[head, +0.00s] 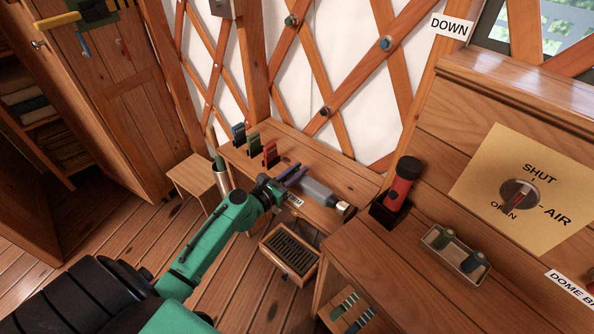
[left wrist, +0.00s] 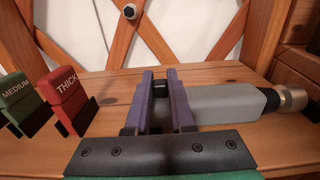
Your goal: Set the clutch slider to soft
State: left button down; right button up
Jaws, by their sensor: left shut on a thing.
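A grey clutch housing (head: 318,191) with a black collar and metal end lies on the wooden bench; it also shows in the left wrist view (left wrist: 226,104). My left gripper (head: 299,174), with purple fingers, is at the housing's left end. In the left wrist view the fingers (left wrist: 160,76) are closed around a small black piece (left wrist: 160,89), which looks like the slider. Its exact setting is hidden by the fingers. A white label (head: 296,201) on the bench front, partly covered by my gripper, seems to end in "RM". No "soft" label can be read. My right gripper is not in view.
Blue, green and red tabs (head: 269,154) stand in black holders left of the housing; green reads MEDIUM, red THICK. A red flashlight (head: 402,183) stands right. The lattice wall is close behind.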

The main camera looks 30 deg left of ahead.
pick_arm(q)
jog(key=shift+a, duration=0.1)
dwell(0.8)
jog(key=shift+w+a+b, duration=0.25)
jog(key=shift+a+b, duration=0.1)
jog(key=shift+a, duration=0.75)
jog(key=c, duration=0.8)
grip_release()
jog(key=shift+o, duration=0.2)
jog(key=b+v, duration=0.1)
jog(key=v, duration=1.3)
jog(key=shift+s, duration=0.2)
jog(key=shift+a, duration=0.1)
